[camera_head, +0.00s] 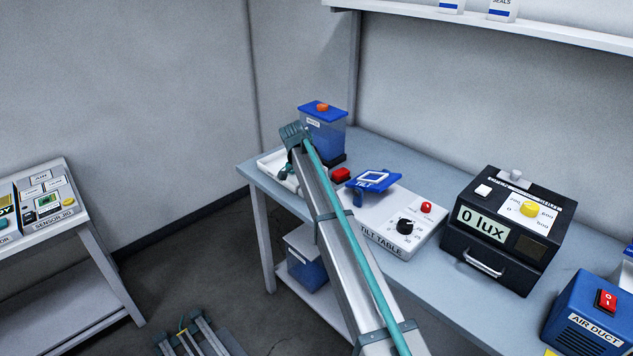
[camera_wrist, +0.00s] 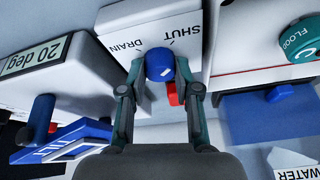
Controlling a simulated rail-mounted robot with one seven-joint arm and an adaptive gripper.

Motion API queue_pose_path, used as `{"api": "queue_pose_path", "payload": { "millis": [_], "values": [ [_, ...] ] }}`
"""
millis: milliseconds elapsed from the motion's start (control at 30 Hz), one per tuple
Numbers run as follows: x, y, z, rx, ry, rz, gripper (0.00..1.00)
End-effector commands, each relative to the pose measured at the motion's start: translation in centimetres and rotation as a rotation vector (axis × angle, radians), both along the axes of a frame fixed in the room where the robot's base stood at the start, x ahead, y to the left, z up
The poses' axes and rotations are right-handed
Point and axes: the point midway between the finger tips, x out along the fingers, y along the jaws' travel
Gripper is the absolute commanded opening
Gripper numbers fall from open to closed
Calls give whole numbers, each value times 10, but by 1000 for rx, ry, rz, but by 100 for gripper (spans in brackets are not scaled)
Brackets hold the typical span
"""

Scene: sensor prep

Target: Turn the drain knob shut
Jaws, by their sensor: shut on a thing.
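The drain knob (camera_wrist: 160,62) is a blue knob with a white mark on it, on a white panel (camera_wrist: 145,18). The panel is printed DRAIN on the left and SHUT on the right, with a short tick by each word. I cannot tell which tick the mark lines up with. My gripper (camera_wrist: 160,84) has one finger on each side of the knob and is shut on it. In the head view my arm hides the knob, and my gripper (camera_head: 293,135) shows at the back left of the bench.
A blue tank (camera_head: 325,138) with an orange top knob stands behind my gripper. A black lux box (camera_head: 500,260) and blue air duct (camera_head: 580,325) stand farther right. A teal FLOOD knob (camera_wrist: 301,38) is near.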

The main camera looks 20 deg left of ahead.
Motion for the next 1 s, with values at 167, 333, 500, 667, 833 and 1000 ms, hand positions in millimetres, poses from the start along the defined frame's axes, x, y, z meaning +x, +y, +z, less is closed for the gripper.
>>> {"api": "queue_pose_path", "payload": {
  "millis": [167,333,500,667,833,1000],
  "values": [
    [0,1,0,1,0,0,52],
    [0,0,0,1,0,0,57],
    [0,0,1,0,0,1,57],
    [-3,3,10,0,0,1,57],
    [-12,8,35,2,-1,2,57],
    [-23,14,66,2,-1,2,57]
  ]
}}
